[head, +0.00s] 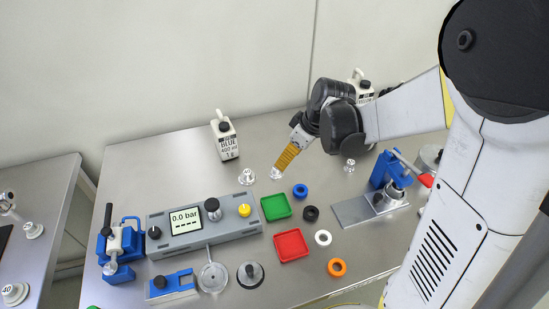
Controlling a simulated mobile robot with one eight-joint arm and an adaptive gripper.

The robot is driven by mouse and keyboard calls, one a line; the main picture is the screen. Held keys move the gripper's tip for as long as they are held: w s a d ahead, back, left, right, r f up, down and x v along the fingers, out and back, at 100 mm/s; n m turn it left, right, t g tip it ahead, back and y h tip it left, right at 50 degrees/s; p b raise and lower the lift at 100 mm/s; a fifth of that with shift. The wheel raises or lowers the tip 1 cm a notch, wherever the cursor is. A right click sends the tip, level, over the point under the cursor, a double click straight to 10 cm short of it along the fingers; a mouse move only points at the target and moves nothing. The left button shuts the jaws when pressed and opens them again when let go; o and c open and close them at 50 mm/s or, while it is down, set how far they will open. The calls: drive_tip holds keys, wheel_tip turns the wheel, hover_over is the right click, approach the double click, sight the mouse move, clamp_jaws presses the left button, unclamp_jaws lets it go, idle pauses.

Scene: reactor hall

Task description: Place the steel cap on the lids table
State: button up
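Several small steel pieces are in the head view, and I cannot tell for sure which is the steel cap. One (247,176) stands on the main table behind the grey pressure unit. Another (349,165) stands further right below my arm. A small bright metal piece (276,174) shows right at the tip of my gripper (279,168). My gripper points down and left over the back of the table, with its gold-coloured part visible. Its fingers are too small to tell whether they are open or shut on that piece. No table is labelled as the lids table.
A side table (50,190) at the left carries small steel fittings. The main table holds a white bottle (226,137), a grey pressure unit (187,222), green (275,207) and red (291,246) trays, several coloured rings and a blue clamp stand (390,170). A wall stands behind.

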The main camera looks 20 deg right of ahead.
sight(276, 171)
drive_tip(key=x, duration=0.3)
drive_tip(key=shift+b, duration=0.4)
drive_tip(key=b+x, duration=0.1)
drive_tip(key=x, duration=0.2)
drive_tip(key=b+x, duration=0.1)
drive_tip(key=x, duration=0.1)
drive_tip(key=shift+w+a+f+b, duration=0.2)
drive_tip(key=shift+w+a+b, duration=0.1)
drive_tip(key=shift+w+b, duration=0.1)
drive_tip(key=shift+r, duration=0.1)
drive_tip(key=shift+s, duration=0.1)
clamp_jaws()
